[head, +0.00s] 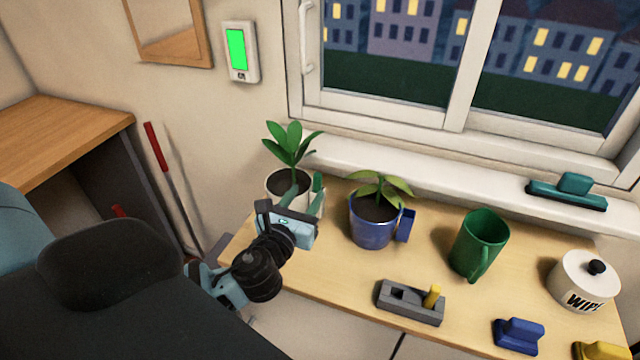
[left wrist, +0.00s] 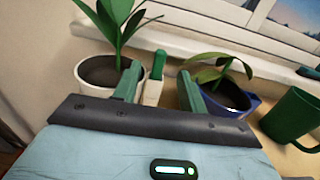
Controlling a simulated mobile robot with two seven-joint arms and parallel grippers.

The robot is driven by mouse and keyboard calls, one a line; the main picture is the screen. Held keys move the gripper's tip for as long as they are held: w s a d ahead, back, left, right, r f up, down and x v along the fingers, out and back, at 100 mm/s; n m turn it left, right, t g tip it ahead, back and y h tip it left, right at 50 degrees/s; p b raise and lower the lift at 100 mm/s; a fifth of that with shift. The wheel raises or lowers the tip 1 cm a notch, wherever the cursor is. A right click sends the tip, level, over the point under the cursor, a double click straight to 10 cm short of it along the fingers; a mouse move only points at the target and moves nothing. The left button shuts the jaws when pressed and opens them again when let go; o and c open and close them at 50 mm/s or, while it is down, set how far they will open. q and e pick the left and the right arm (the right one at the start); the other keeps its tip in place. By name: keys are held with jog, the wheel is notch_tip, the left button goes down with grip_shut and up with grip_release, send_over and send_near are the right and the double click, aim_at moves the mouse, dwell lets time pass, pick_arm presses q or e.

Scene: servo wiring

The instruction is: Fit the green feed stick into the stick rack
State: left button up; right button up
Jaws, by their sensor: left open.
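The green feed stick (head: 318,184) stands upright beside the white pot, with a green top and a pale lower part. It also shows in the left wrist view (left wrist: 157,66), between my two fingers as seen from there. My left gripper (head: 304,203) is open, with its fingers pointing toward the stick; I cannot tell whether the stick is fully between the fingertips. It shows no contact in the left wrist view (left wrist: 158,88).
A white potted plant (head: 281,184) and a blue potted plant (head: 372,232) flank my gripper closely. A green mug (head: 480,245), white lidded jar (head: 585,282), blue block (head: 519,335) and yellow block (head: 600,350) stand to the right. The table (head: 340,279) is clear left of the rack.

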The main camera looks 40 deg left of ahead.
aim_at(316, 182)
pick_arm(q)
jog(key=shift+w+a+r, duration=0.1)
jog(key=shift+w+a, duration=0.1)
jog(key=shift+w, duration=0.5)
jog(key=shift+f+x, duration=0.15)
jog(key=shift+x, duration=0.85)
jog(key=shift+f+x, duration=0.15)
jog(key=shift+x, duration=0.9)
jog(key=shift+f+x, duration=0.2)
jog(key=shift+x, duration=0.8)
jog(key=shift+d, duration=0.1)
grip_shut()
